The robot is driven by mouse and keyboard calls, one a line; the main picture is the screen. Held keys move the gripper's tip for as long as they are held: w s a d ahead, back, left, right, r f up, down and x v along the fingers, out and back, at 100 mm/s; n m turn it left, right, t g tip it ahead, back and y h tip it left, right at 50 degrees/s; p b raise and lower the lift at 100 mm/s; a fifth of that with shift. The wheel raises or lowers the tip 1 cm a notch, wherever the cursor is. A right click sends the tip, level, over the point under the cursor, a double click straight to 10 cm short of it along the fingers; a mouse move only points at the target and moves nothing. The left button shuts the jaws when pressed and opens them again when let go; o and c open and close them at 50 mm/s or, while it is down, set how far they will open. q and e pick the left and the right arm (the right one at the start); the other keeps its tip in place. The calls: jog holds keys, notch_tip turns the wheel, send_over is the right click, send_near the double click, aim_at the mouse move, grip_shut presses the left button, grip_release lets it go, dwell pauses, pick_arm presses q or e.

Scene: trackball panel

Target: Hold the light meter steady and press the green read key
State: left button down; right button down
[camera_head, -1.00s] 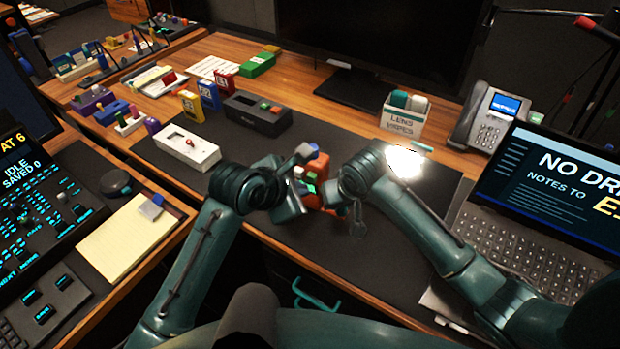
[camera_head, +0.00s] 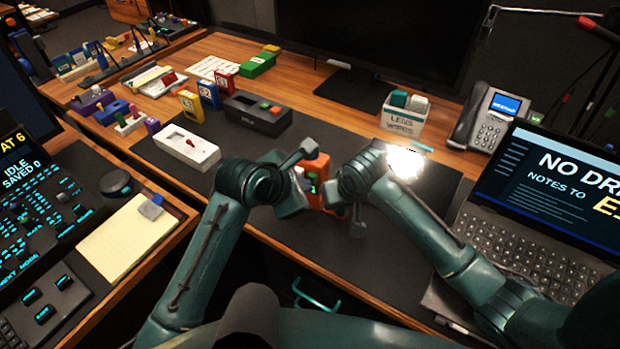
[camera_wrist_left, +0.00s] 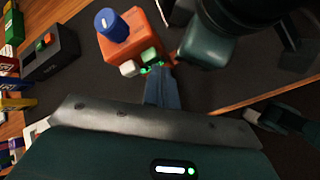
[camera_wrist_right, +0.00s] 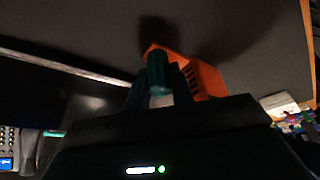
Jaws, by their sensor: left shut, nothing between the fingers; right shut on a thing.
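The light meter is an orange box (camera_head: 322,166) above the dark desk mat. The left wrist view shows its orange face (camera_wrist_left: 134,42), a blue round knob (camera_wrist_left: 111,25), a white key (camera_wrist_left: 129,68) and a green key (camera_wrist_left: 149,55). My left gripper (camera_head: 303,187) is shut and empty. Its fingertips (camera_wrist_left: 156,74) are right at the green key's near edge; I cannot tell if they touch. Part of the meter is hidden behind both grippers.
A white box with a red knob (camera_head: 187,146) and a dark box with colored buttons (camera_head: 257,115) stand to the left. A lens wipes box (camera_head: 403,116), a phone (camera_head: 487,118) and a laptop (camera_head: 540,215) are to the right. The mat (camera_head: 400,240) is bare in front.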

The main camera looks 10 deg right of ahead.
pick_arm(q)
jog(key=shift+w+d, duration=0.15)
jog(key=shift+w, duration=0.1)
dwell(0.3)
jog(key=shift+s, duration=0.15)
jog(key=shift+s+a, duration=0.55)
jog(key=shift+s, duration=0.05)
jog(key=shift+s, duration=0.1)
jog(key=shift+s+a, duration=1.6)
jog(key=shift+s, duration=0.25)
